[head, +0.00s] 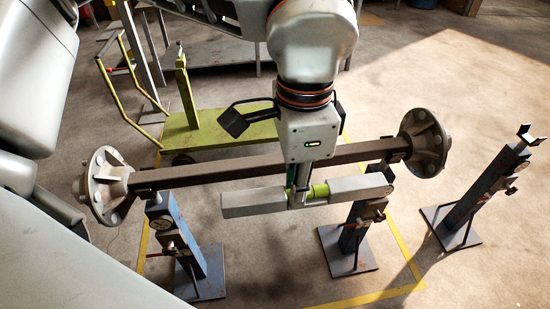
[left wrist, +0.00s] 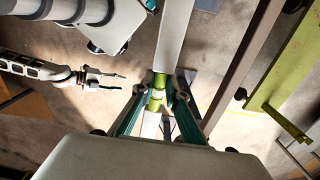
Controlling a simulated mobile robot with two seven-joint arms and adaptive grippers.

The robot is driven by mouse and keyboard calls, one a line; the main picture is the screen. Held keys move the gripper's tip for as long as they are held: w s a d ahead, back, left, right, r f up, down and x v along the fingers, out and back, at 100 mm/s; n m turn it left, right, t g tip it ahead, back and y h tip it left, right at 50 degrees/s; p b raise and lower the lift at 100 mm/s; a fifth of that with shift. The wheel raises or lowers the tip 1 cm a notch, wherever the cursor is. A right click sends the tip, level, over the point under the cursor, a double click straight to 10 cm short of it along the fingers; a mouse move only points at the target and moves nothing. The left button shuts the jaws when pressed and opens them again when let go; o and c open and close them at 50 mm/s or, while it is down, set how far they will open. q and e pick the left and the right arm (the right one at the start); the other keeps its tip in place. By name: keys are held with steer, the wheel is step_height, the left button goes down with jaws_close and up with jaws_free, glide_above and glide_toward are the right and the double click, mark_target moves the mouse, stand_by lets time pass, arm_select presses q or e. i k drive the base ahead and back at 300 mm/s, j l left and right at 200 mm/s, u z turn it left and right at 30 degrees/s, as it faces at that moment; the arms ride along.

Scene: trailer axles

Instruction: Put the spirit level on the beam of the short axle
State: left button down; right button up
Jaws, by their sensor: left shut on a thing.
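The spirit level (head: 252,201), a pale grey bar with a bright green middle, is in my left gripper (head: 304,194). Its fingers are shut around the green part, which also shows in the left wrist view (left wrist: 156,92). The axle's dark beam (head: 215,171) runs between two round hubs and rests on two blue stands. The level hangs on the near side of the beam, roughly parallel to it and apart from it; the beam also shows in the left wrist view (left wrist: 238,65). My right gripper (left wrist: 118,83) appears at the left of that view, its fingers apart and empty.
The blue stands (head: 186,245) and (head: 353,240) carry the axle; a free stand (head: 480,195) is at right. A green cart (head: 215,135) is behind the beam. Yellow tape (head: 370,298) marks the floor. Open floor lies at the upper right.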

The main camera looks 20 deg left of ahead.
mark_target(276, 159)
steer(key=i+j, duration=0.85)
